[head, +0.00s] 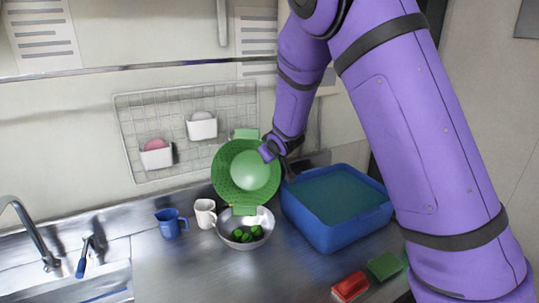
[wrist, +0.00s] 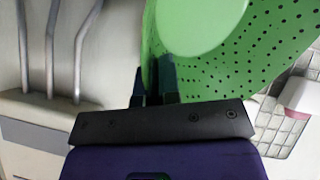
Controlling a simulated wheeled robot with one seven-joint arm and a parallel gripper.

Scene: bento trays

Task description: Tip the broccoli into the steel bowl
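A green perforated colander (head: 227,184) with a pale round base is tipped steeply on its side above the steel bowl (head: 262,217). My gripper (head: 271,151) is shut on the colander's edge at its right side. The wrist view shows the fingers (wrist: 153,84) close together at the edge of the colander (wrist: 245,62). Several dark green broccoli pieces (head: 246,234) lie in the bowl. The colander's lower handle hangs just over the bowl's back rim; I cannot tell whether they touch. Whether any broccoli is still in the colander is hidden.
A blue basin (head: 312,222) stands close to the bowl's right. A white mug (head: 205,213) and a blue mug (head: 170,223) stand to its left. A red block (head: 350,287) and a green block (head: 384,266) lie front right. A wire rack (head: 180,105) hangs behind.

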